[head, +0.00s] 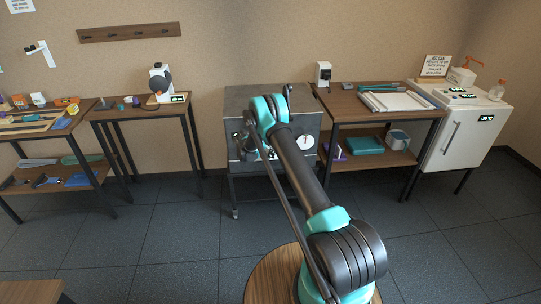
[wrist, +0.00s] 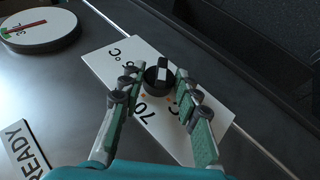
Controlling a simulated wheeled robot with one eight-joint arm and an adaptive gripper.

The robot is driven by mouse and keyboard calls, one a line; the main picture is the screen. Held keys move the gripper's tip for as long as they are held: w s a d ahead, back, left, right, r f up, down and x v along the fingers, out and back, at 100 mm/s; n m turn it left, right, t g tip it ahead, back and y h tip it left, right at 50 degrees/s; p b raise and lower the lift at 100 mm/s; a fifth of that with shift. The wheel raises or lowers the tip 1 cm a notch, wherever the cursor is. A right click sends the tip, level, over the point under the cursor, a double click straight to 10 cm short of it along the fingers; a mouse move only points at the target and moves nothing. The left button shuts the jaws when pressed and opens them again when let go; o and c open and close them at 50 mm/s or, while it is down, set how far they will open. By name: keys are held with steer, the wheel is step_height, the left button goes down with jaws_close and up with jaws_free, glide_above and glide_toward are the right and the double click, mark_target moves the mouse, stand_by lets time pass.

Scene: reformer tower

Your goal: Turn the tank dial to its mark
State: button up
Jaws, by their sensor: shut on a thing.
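The tank dial is a small black knob (wrist: 159,79) with a white stripe, on a white plate (wrist: 108,57) marked "70" and "°C" in the wrist view. My gripper (wrist: 157,88) has its two green-padded fingers on either side of the knob and is shut on it. The fingers cover parts of the plate's print, so I cannot tell the exact mark the stripe points at. In the head view the dial is hidden behind my arm, at the front of a grey metal cabinet (head: 238,102).
A round white gauge (wrist: 40,30) and a "READY" label (wrist: 27,150) are on the same panel. A wooden table with trays (head: 335,108) stands right of the cabinet and a white fridge (head: 470,135) beyond it. A small table (head: 117,113) stands left.

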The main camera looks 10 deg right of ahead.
steer(key=h, duration=0.3)
steer(key=shift+a+f+n+t, duration=0.25)
steer(key=shift+n+t, duration=0.05)
steer(key=shift+n, duration=0.1)
steer(key=shift+h, duration=0.3)
steer(key=o, duration=1.2)
steer(key=shift+c, duration=0.2)
steer(key=v, duration=1.2)
steer(key=shift+c, duration=0.2)
